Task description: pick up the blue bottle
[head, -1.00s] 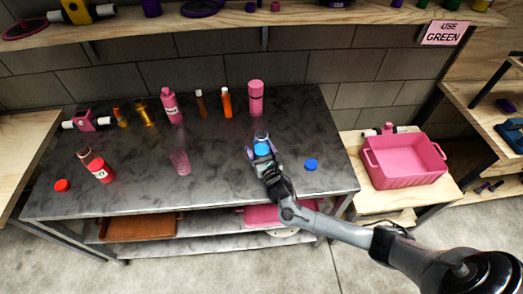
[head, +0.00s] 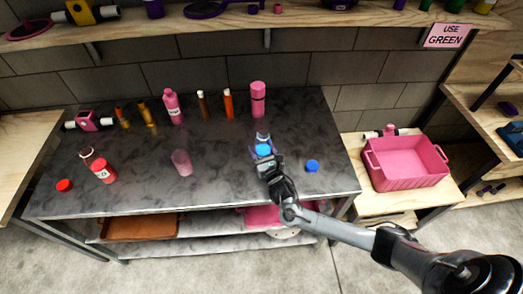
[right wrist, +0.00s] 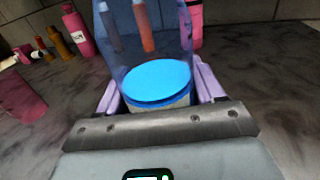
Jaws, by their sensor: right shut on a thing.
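The blue bottle (head: 263,151) is a clear, bluish vessel with a bright blue disc or contents low inside it. It stands at the right-centre of the dark worktop in the head view. In the right wrist view the bottle (right wrist: 157,80) is straight ahead, between two purple finger pads. My right gripper (head: 265,158) is shut on its lower part. I cannot tell whether its base touches the worktop. My left gripper is not in view.
A blue cap (head: 312,166) lies right of the bottle. A pink tumbler (head: 181,162) stands to the left, a pink bottle (head: 258,98) behind. Several bottles line the back. A pink bin (head: 405,170) sits on the right-hand table. A shelf (head: 300,15) runs above.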

